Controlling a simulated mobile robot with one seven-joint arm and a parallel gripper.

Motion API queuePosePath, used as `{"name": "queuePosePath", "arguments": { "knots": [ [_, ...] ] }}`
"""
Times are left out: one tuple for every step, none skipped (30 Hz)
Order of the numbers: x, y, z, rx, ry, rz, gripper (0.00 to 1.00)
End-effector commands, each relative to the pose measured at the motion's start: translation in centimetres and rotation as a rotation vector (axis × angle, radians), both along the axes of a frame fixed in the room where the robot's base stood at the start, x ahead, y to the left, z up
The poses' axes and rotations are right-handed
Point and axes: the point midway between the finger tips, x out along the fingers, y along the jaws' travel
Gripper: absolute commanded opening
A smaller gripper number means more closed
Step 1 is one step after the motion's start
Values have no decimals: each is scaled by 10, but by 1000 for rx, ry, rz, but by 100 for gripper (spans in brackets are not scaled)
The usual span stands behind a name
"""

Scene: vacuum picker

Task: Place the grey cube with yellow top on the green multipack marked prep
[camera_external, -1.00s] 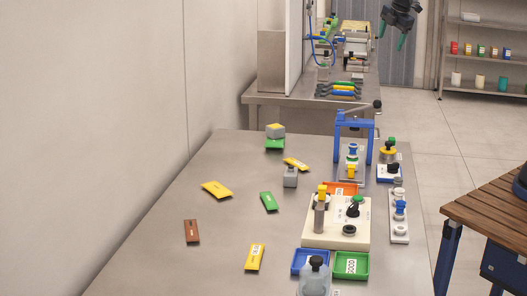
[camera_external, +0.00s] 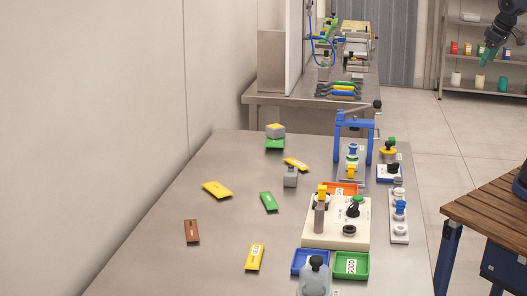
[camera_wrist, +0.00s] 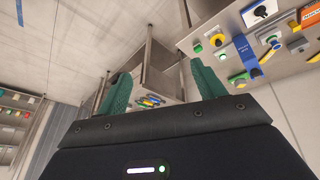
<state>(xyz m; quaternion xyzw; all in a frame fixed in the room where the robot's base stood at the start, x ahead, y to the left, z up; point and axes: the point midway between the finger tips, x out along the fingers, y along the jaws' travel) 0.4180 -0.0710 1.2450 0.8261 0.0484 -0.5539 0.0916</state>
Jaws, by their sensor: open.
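A grey cube with a yellow top (camera_external: 275,131) rests on a green pack (camera_external: 275,145) near the far left corner of the steel table. The cube covers much of that pack, and no marking on it can be read. Another green pack (camera_external: 268,201) lies flat and bare nearer the middle; its marking is too small to read. My gripper (camera_external: 486,54) is high at the upper right, well away from the cube and both packs. In the wrist view its two green fingers (camera_wrist: 160,78) stand apart with nothing held between them.
Yellow packs (camera_external: 217,190), a brown pack (camera_external: 191,231) and a grey block with a black knob (camera_external: 290,178) lie around. A blue frame (camera_external: 339,145), a cream fixture (camera_external: 320,238) and blue and green trays (camera_external: 351,277) crowd the right side.

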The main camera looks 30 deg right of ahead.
Motion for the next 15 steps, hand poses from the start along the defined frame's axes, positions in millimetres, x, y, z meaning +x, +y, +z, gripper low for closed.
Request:
{"name": "queuePosePath", "arguments": {
  "knots": [
    [-12, -3, -5, 24, -5, -48, 69],
    [-17, -4, -8, 39, -7, -73, 69],
    [-24, -6, -11, 56, -8, -103, 69],
    [-28, -6, -14, 66, -9, -123, 69],
    [-31, -7, -15, 74, -10, -139, 69],
    [-34, -8, -17, 84, -11, -157, 69],
    [-36, -8, -19, 89, -11, -166, 69],
    [-38, -8, -20, 93, -11, -173, 69],
    [-39, -8, -21, 97, -11, -180, 69],
    [-39, -8, -21, 98, -11, -183, 69],
    [-39, -8, -21, 100, -11, -185, 69],
    [-39, -8, -21, 100, -11, -186, 69],
    [-39, -8, -21, 100, -11, -185, 69],
    [-39, -8, -21, 100, -11, -185, 69],
    [-39, -8, -21, 100, -11, -184, 69]
  ]
}}
